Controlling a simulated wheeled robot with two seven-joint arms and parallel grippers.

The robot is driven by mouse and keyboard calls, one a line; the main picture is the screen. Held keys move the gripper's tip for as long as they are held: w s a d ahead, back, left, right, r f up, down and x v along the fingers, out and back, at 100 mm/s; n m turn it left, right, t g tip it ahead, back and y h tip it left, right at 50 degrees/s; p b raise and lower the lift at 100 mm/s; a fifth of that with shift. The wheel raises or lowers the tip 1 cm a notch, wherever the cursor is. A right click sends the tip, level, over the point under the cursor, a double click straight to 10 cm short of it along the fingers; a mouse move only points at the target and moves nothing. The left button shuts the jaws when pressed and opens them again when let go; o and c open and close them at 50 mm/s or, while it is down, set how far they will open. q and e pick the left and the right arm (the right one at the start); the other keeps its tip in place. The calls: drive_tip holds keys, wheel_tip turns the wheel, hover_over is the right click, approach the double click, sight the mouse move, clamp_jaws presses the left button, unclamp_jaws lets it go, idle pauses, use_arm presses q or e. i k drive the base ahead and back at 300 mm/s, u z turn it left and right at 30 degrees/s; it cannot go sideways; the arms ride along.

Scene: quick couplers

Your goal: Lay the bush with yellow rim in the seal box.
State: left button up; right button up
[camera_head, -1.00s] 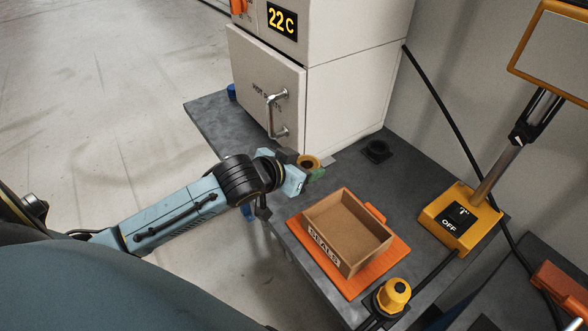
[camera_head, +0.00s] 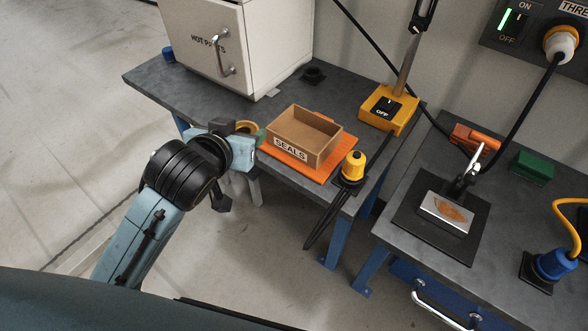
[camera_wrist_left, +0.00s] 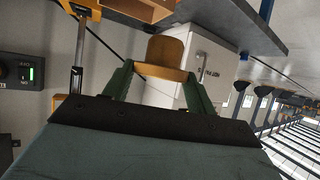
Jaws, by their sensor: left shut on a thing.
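My right gripper is in no view.
The box stands on an orange mat (camera_head: 336,167). A yellow-topped plug (camera_head: 353,166) is right of it, and a yellow switch base (camera_head: 387,108) is behind. A white hot parts cabinet (camera_head: 270,50) stands behind left.

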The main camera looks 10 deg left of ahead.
sight(304, 141)
drive_tip(key=k, duration=0.35)
drive_tip(key=z, duration=1.1)
drive_tip(key=i, duration=1)
drive_tip(key=u, duration=1.1)
